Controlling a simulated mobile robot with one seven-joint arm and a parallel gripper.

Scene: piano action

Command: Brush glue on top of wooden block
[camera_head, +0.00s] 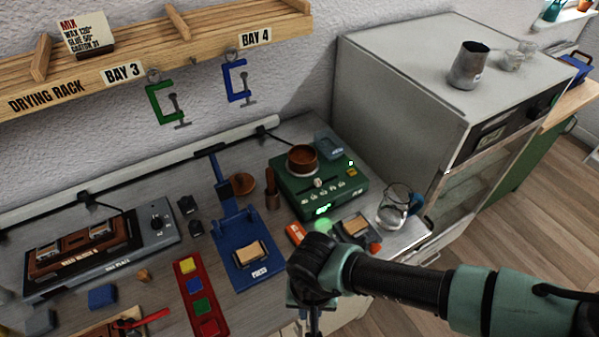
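A pale wooden block (251,256) lies on the base of the blue press (258,273), and another light wooden block (355,226) sits on a small dark tray right of it. A brown round pot (302,157) stands on the green device (325,190); its contents are too small to tell. A red-handled tool (145,319), perhaps a brush, lies at the bottom left. My gripper (312,318) is at the bottom centre, in front of the press and trays. Its fingertips are cut off or hidden, so its grip cannot be seen.
A red tray (188,268) with coloured blocks stands left of the press. A glass jug (394,208) stands at the bench's right edge beside a large grey cabinet (390,100). Clamps (165,103) hang above.

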